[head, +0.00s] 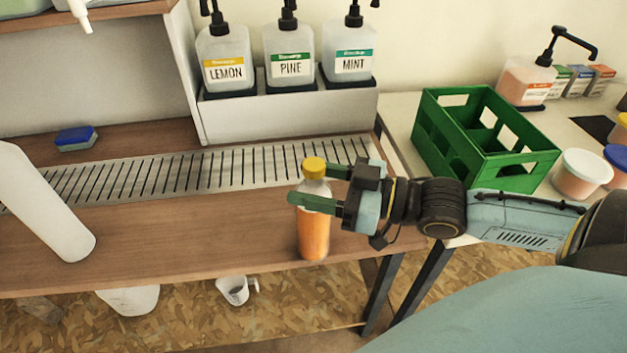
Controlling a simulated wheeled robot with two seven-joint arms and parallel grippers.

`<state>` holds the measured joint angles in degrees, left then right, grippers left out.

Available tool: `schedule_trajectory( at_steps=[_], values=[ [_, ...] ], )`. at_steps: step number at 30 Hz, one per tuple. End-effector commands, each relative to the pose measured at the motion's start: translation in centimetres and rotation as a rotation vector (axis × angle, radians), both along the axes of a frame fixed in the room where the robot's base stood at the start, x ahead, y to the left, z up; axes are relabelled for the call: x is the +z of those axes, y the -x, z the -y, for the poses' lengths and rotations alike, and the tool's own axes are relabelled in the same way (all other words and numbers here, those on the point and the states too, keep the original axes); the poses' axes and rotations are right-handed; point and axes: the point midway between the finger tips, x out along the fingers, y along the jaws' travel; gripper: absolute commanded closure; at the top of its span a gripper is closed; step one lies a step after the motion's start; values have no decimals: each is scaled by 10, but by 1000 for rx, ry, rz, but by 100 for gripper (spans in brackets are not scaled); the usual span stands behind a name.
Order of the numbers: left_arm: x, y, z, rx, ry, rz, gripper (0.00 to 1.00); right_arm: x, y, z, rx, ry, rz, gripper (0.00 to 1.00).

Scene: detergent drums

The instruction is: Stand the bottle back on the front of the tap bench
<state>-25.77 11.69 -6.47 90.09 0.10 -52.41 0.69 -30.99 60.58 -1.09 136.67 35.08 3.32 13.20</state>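The bottle (313,235) is clear with orange liquid and a yellow cap. It is upright at the front edge of the wooden tap bench (180,236), right of the middle. My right gripper (320,187) comes from the right and is shut on the bottle's upper part, just below the cap. One finger crosses the front of the bottle; the other finger's tip is hidden behind it. The bottle's base appears close to the bench's front edge. I cannot tell whether it touches the wood. My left gripper is not in view.
Behind the bottle runs a slotted metal drain strip (190,173). Pump bottles marked lemon, pine and mint stand on a grey riser (290,117). A green crate (480,140) is on the right-hand table. A white rounded cylinder (45,215) lies across the bench's left side.

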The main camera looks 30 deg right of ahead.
Motion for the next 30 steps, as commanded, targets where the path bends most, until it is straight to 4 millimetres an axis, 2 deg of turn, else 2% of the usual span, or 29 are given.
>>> schedule_trajectory(
  at_steps=[1, 12, 30],
  values=[
    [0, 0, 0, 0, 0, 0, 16, 2, 0, 0, 1, -2, 5, 54],
    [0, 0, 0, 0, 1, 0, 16, 2, 0, 0, 1, -2, 5, 100],
    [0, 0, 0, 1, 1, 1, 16, 2, 0, 0, 1, -2, 6, 100]
  ],
)
